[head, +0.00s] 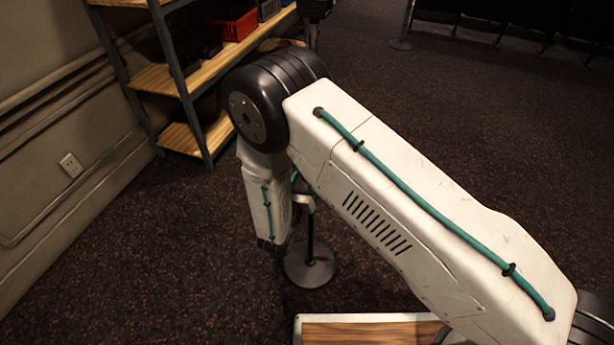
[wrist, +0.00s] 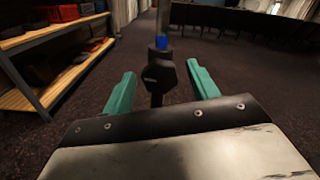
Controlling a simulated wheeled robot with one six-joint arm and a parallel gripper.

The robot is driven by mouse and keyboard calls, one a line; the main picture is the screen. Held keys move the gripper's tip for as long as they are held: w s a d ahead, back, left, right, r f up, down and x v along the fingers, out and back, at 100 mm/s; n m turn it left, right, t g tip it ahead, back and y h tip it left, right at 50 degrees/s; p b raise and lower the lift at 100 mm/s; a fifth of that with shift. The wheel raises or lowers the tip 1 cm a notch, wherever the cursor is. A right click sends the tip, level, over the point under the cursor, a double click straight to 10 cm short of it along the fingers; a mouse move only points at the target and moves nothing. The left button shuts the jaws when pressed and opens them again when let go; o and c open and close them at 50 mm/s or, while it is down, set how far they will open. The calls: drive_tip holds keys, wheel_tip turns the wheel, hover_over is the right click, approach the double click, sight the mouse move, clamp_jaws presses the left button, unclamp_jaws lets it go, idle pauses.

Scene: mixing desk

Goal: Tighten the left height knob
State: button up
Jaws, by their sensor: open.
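My gripper (wrist: 161,70) is open in the wrist view, with one teal finger on each side of a black knob-like piece (wrist: 158,74). It sits on an upright stand (wrist: 163,22), just below a blue band (wrist: 161,42). Gaps show on both sides of the black piece, and nothing is gripped. I cannot tell how deep it lies between the fingers, or surely whether it is the left height knob. In the head view a stand's round base (head: 310,270) and lower pole show beside my forearm; my arm hides the upper part, and my fingers are not clear there.
A wooden shelf rack (head: 190,75) with a red bin (head: 235,24) stands at the back left by the wall. A wood-topped surface (head: 370,332) lies at the bottom edge. Dark chairs (wrist: 255,30) stand at the back in the wrist view. Carpet (head: 120,260) around the base is clear.

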drive_tip(key=shift+x, duration=0.8)
drive_tip(key=c, duration=1)
drive_tip(key=shift+m, duration=2.3)
drive_tip(key=o, duration=1)
drive_tip(key=shift+s, duration=0.1)
drive_tip(key=v, duration=0.7)
drive_tip(key=shift+s, duration=0.3)
